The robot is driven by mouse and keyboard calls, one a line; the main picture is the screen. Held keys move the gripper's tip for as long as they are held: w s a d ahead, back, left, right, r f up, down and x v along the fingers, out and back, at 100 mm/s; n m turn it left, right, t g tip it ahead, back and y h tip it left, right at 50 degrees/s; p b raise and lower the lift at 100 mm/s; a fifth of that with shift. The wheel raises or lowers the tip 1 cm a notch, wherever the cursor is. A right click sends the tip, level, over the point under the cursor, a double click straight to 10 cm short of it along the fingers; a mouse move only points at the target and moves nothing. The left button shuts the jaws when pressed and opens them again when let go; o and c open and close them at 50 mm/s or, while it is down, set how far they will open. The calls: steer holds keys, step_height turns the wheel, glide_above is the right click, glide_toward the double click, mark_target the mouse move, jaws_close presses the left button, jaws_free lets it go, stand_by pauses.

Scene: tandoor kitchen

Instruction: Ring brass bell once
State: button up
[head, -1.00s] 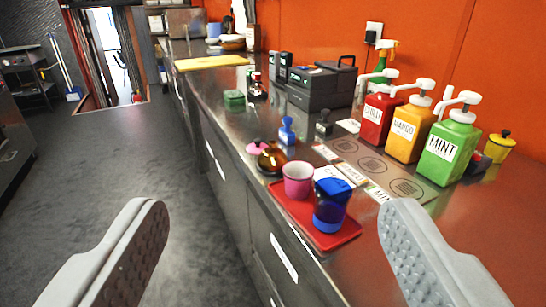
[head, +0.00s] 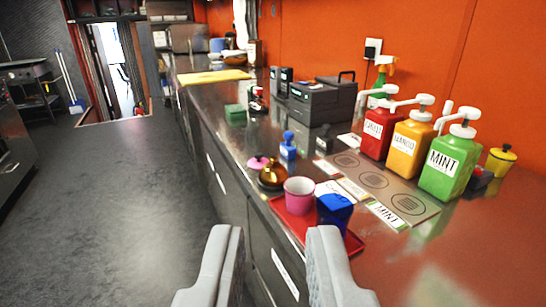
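The brass bell (head: 272,177), a small shiny dome with a knob on top, stands on the steel counter near its front edge, just behind the red tray. My gripper (head: 275,240) is at the bottom of the view, nearer to me than the bell. Its two grey fingers are partly closed, with a clear gap between them and nothing held. The bell shows above that gap, apart from the fingers.
A red tray (head: 352,246) holds a pink cup (head: 299,195) and a blue cup (head: 334,211) right beside the bell. A pink-topped item (head: 258,161) and a blue stamp-like item (head: 288,146) stand behind. Red, yellow and green pump bottles (head: 450,166) stand right. The floor at left is clear.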

jaws_close()
stand_by(1.3)
